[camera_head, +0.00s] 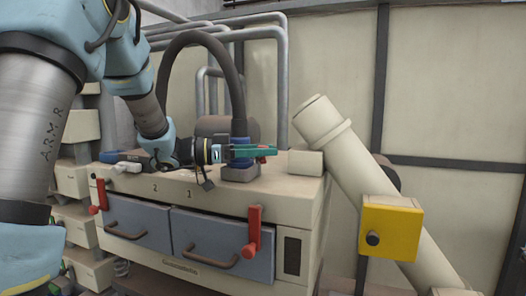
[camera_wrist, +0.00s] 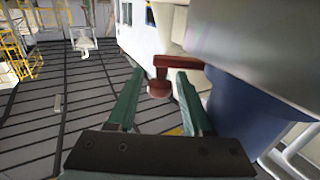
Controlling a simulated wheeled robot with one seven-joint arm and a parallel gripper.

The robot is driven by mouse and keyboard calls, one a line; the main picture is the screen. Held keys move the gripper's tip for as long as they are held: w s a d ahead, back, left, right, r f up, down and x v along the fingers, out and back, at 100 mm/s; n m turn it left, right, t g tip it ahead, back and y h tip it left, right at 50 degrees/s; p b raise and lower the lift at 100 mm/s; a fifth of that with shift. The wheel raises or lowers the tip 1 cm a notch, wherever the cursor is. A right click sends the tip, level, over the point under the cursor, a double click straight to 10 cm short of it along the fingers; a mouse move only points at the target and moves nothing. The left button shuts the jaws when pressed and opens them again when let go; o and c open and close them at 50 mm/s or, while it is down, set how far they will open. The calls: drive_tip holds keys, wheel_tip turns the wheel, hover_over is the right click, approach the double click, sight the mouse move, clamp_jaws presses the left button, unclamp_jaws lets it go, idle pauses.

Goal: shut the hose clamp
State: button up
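A dark hose (camera_head: 232,80) arcs down into a blue coupling (camera_head: 239,172) on the machine top. The coupling also shows as a large blue cylinder (camera_wrist: 245,112) at the right of the wrist view. My gripper (camera_head: 272,150) reaches across the coupling from the left. In the wrist view its green fingers (camera_wrist: 159,75) are apart, with the lever between or just beyond their tips. Contact cannot be told. In the head view the fingers mostly hide the lever.
The cream machine (camera_head: 284,185) has two grey drawers (camera_head: 222,242) and red front levers (camera_head: 254,230). A slanted cream pipe (camera_head: 345,150) with a yellow box (camera_head: 390,228) stands to the right. Grey pipes (camera_head: 282,80) run behind the hose. Open floor (camera_wrist: 60,110) shows in the wrist view.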

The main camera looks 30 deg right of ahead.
drive_tip(key=shift+o, duration=0.7)
drive_tip(key=shift+f, duration=0.1)
